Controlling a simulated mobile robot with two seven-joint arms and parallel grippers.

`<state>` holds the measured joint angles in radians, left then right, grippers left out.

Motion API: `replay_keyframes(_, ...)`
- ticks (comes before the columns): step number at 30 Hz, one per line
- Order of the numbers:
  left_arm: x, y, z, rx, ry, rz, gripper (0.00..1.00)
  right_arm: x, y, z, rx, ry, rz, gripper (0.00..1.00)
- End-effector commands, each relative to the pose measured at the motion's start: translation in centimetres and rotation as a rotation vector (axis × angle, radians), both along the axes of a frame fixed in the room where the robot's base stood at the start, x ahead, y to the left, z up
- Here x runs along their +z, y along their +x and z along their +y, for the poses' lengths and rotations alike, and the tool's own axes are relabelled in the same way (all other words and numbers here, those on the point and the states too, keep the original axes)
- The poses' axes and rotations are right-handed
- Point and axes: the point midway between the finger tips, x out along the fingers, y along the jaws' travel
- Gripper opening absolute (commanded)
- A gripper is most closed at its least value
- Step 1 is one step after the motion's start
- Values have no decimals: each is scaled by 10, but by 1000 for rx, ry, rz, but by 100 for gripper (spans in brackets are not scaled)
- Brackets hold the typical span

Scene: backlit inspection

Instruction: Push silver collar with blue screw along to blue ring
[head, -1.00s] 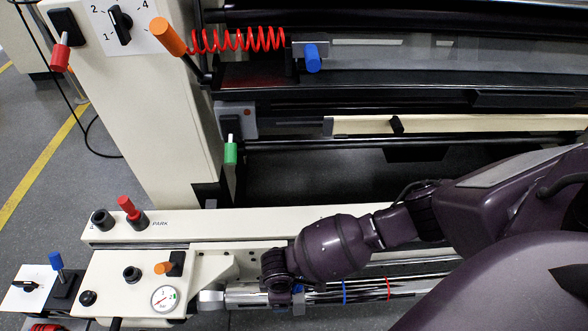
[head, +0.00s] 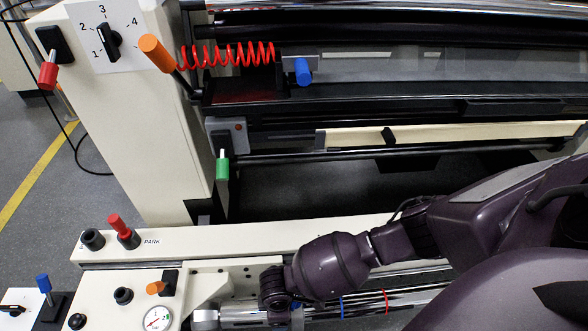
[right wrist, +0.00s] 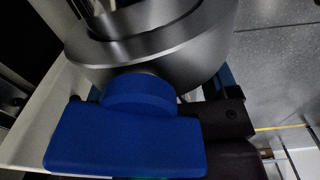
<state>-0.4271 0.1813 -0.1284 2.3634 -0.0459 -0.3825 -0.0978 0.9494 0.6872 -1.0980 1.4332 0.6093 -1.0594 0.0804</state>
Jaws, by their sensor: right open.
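The silver collar (right wrist: 150,50) fills the top of the right wrist view. Its blue screw (right wrist: 125,140) stands out toward the camera, large and close. In the head view only a small blue bit of the screw (head: 296,306) shows beside my right gripper (head: 280,306), which hides most of the collar. The right gripper is open at the screw; a dark jaw part shows right of the screw in the wrist view. Whether it touches is unclear. The blue ring (head: 342,306) is on the shiny rod, right of the collar and apart from it. My left gripper is out of view.
A red ring (head: 385,301) is farther right on the rod. A cream panel with a gauge (head: 157,318) and knobs stands left of the gripper. A cream beam (head: 200,240) runs behind the rod. The rod between collar and blue ring looks clear.

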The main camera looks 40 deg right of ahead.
Motion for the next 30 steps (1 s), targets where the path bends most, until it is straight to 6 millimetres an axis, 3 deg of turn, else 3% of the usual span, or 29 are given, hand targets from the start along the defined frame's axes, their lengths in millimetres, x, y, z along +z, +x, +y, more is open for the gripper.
replay_keyframes(30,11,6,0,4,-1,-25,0,0,-14,-21,0,-1,1,80)
